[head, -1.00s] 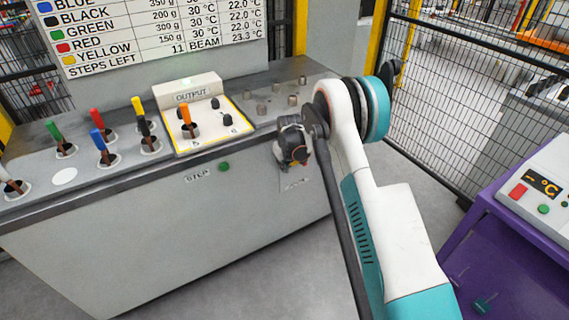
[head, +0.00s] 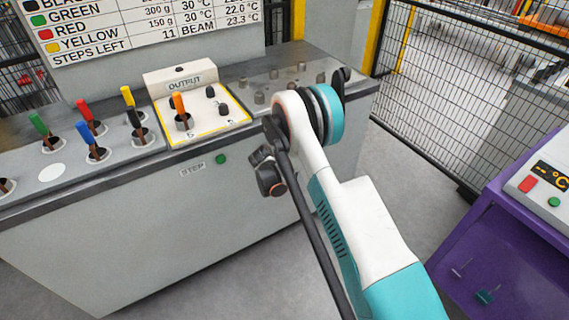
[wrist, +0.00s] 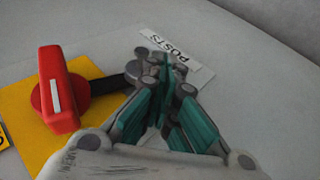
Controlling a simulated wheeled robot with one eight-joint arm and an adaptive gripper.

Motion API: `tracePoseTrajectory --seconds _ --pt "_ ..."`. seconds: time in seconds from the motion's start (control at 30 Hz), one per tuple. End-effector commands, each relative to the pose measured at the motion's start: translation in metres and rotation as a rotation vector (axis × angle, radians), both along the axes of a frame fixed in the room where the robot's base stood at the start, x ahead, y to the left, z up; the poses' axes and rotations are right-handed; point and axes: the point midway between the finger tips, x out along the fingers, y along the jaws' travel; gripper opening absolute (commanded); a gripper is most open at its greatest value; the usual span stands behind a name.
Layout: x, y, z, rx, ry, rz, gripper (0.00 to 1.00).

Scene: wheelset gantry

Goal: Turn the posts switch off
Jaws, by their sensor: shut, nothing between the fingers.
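The posts switch (wrist: 62,92) is a red rotary knob with a white stripe, on a yellow plate (wrist: 25,108) in the wrist view. The stripe runs nearly up and down there. A white POSTS label (wrist: 180,60) is to its right, partly behind my fingers. My gripper (wrist: 160,65) is shut and empty, to the right of the knob. A dark bar (wrist: 112,82) lies between knob and fingers; whether anything touches is unclear. In the head view my wrist is at the front panel of the grey console (head: 150,225); the switch is hidden there.
The console top holds several coloured levers, among them a blue one (head: 87,135), and an OUTPUT box (head: 180,80) with an orange lever. A green STEP button (head: 221,159) is on the front. A purple cabinet (head: 505,240) and mesh fence (head: 450,80) stand right. Floor between is clear.

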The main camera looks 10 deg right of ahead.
Motion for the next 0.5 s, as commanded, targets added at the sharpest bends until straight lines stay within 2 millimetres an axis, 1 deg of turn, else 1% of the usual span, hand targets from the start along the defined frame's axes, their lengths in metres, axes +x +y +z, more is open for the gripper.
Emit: tracePoseTrajectory --seconds 0.2,0.5 --pt "0.001 -0.011 -0.01 0.002 0.001 -0.001 0.0" --pt "0.004 -0.021 -0.017 0.003 0.001 0.0 0.0"
